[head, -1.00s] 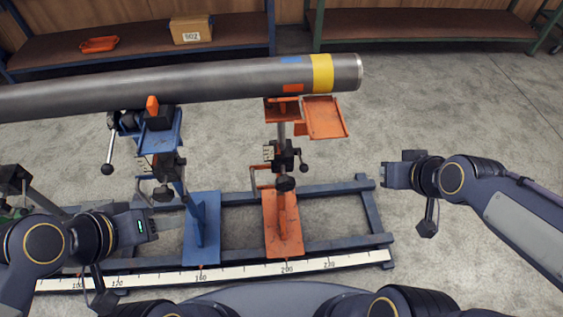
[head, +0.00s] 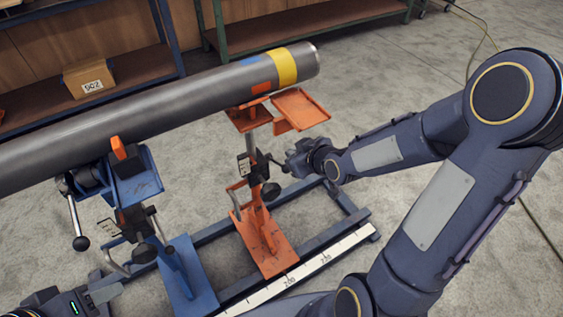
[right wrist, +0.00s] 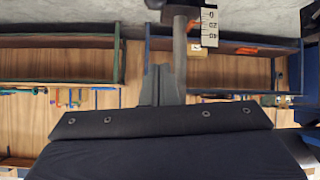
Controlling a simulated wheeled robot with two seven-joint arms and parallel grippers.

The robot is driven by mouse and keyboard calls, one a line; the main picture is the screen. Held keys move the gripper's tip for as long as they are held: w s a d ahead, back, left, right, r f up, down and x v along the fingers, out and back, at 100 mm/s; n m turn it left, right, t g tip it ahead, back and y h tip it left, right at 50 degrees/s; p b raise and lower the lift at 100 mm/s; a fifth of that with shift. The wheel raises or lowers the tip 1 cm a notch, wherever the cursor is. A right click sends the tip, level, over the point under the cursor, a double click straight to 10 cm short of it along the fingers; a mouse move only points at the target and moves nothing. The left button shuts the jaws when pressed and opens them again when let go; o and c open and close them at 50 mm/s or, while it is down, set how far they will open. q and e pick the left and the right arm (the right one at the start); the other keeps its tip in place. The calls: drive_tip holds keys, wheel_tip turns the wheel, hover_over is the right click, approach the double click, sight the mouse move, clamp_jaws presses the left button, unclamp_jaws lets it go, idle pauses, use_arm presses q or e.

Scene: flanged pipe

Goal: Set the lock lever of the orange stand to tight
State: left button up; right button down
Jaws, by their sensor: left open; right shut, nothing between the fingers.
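The orange stand (head: 265,250) stands on the rail frame, its post rising to a plate under the pipe. A dark clamp (head: 247,166) sits on its post, with a black ball knob (head: 270,190) at its lower right. A thin dark lever (head: 272,160) reaches right from the clamp toward my right gripper (head: 292,163); contact cannot be told. The right gripper is shut and empty, right of the post. In the right wrist view its fingers (right wrist: 160,85) appear beside the grey post (right wrist: 180,55). My open left gripper (head: 80,306) is partly cut off at lower left.
The steel pipe (head: 170,110) with a yellow band lies across the stands. The blue stand (head: 185,275) is to the left. The frame carries a white scale (head: 300,272). An orange side tray (head: 300,108) overhangs near my right gripper. Shelves stand behind; floor is clear at right.

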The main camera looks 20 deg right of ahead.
sight(284, 165)
drive_tip(key=w+f, duration=0.1)
drive_tip(key=f, duration=0.1)
drive_tip(key=w+f, duration=0.2)
drive_tip(key=f, duration=0.1)
drive_tip(key=w+f, duration=0.2)
drive_tip(key=shift+w+a+f+b, duration=0.25)
drive_tip(key=shift+a+f+b, duration=0.1)
drive_tip(key=shift+a, duration=0.05)
drive_tip(key=shift+s+d+f, duration=0.1)
drive_tip(key=shift+s+f, duration=0.15)
drive_tip(key=shift+s, duration=0.1)
